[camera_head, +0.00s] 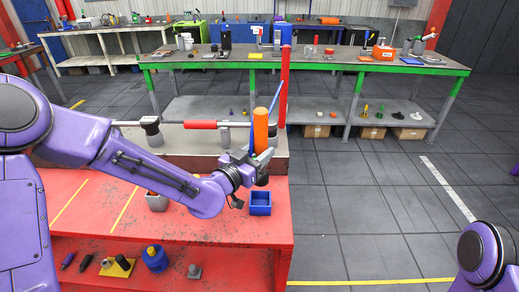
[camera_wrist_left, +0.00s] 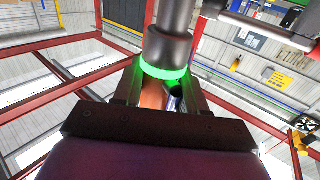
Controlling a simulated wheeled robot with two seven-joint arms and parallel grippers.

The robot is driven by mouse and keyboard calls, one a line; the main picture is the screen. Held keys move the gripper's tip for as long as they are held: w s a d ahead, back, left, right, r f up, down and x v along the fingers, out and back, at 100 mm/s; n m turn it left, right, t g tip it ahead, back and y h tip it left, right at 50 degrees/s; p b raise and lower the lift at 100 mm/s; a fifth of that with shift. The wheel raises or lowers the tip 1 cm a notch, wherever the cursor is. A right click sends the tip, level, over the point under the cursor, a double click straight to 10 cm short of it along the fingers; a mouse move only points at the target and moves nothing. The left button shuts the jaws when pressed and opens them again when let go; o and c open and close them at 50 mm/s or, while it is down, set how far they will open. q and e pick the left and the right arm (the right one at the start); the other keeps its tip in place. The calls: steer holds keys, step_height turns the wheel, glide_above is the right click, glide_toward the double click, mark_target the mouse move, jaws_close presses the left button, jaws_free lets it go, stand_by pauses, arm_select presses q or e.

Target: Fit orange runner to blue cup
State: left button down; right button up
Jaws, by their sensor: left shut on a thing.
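The orange runner (camera_head: 261,128) is an upright orange cylinder in the head view. My left gripper (camera_head: 257,158) is shut on its lower part, and the fingers hide some of it. In the left wrist view a strip of orange (camera_wrist_left: 153,94) shows between the fingers. The blue cup (camera_head: 260,209) is a small square open container on the red table, near its right end. The gripper and runner appear above and behind it in the picture; the exact gap is hard to tell. My right gripper is out of view; only part of my right arm shows at bottom right.
The red table (camera_head: 225,240) holds a grey cup (camera_head: 157,202) left of the blue one, partly behind my arm. A grey ledge with a red-handled bar (camera_head: 200,125) and a red post (camera_head: 285,75) stand behind. Open floor lies to the right.

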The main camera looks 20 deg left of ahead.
mark_target(259, 183)
arm_select(q)
steer(key=shift+r, duration=0.1)
step_height(259, 183, down, 6)
steer(key=b, duration=0.5)
steer(key=shift+r, duration=0.25)
steer(key=shift+s, duration=0.1)
steer(key=shift+f+b, duration=0.4)
steer(key=shift+b, duration=0.1)
steer(key=shift+f+b, duration=0.3)
steer(key=shift+f+b, duration=2.2)
steer(key=shift+f, duration=0.15)
